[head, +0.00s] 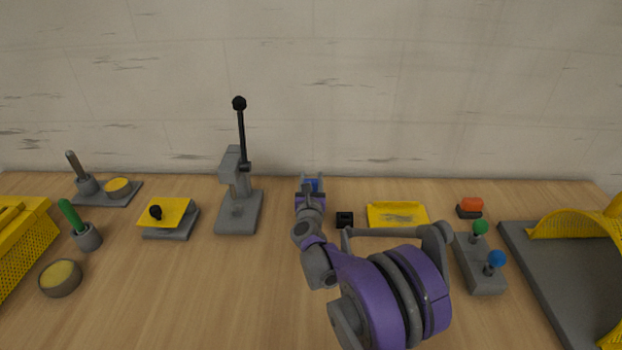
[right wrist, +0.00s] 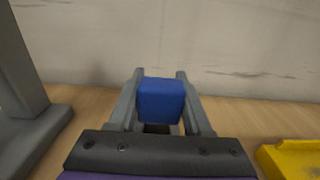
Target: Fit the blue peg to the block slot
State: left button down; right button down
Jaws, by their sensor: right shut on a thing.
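The blue peg (right wrist: 161,101) sits between the two grey fingers of my right gripper (right wrist: 160,88) in the right wrist view. The gripper is shut on it. In the head view only a small blue part of the peg (head: 313,185) shows between the fingers of my right gripper (head: 311,179), near the back of the table. A small black block (head: 344,219) with a dark opening in its top stands on the table just right of the gripper, apart from the peg. The peg's lower end is hidden. My left gripper is in neither view.
A grey lever press (head: 238,212) stands left of the gripper; its base (right wrist: 35,140) shows in the right wrist view. A yellow tray (head: 398,207) lies right of the block. A grey switch box (head: 480,270) stands farther right. The wall is behind; the centre-left table front is clear.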

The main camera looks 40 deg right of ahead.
jog(key=shift+f+b, duration=0.4)
jog(key=shift+f, duration=0.4)
jog(key=shift+c, duration=1.3)
grip_release()
jog(key=v, duration=1.1)
